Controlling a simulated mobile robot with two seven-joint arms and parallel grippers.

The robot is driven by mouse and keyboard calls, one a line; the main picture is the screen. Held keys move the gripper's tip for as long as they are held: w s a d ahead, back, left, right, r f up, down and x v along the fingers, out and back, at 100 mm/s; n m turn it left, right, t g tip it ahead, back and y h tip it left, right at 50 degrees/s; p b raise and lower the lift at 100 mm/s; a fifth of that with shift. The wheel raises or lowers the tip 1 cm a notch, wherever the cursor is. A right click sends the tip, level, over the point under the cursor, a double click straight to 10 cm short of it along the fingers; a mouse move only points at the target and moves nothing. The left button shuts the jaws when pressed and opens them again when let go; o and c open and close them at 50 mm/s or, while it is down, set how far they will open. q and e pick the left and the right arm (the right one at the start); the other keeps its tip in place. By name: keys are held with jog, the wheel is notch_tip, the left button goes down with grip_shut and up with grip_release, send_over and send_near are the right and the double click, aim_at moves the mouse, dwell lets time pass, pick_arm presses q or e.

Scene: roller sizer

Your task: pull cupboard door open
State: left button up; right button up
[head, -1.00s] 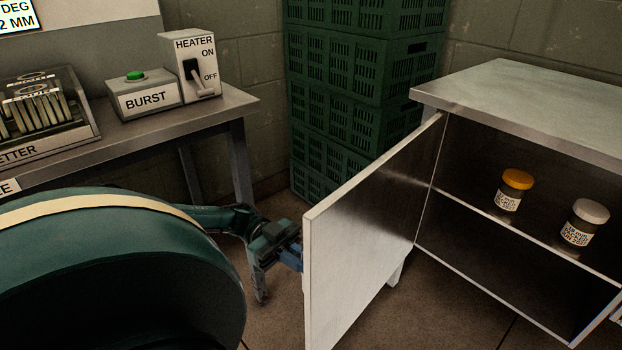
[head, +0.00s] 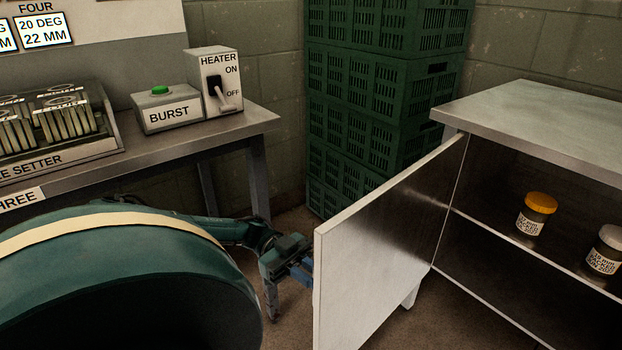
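The cupboard door (head: 385,255) stands wide open, swung out to the left on its hinge at the cupboard's left front edge. The cupboard (head: 545,128) is on the right with its inside showing. My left gripper (head: 303,268) is at the door's free edge, on the outer side. The door hides its fingertips, so I cannot tell whether they are shut on a handle. No handle shows. My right gripper is not in view.
Jars with an orange lid (head: 535,215) and a white lid (head: 606,248) stand on the cupboard shelf. Green crates (head: 375,100) are stacked behind the door. A bench (head: 200,135) at the left carries the burst box (head: 167,112) and heater switch (head: 215,82).

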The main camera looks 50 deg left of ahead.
pick_arm(q)
jog(key=s+a+b, duration=0.2)
jog(key=a, duration=1.1)
jog(key=shift+b, duration=0.3)
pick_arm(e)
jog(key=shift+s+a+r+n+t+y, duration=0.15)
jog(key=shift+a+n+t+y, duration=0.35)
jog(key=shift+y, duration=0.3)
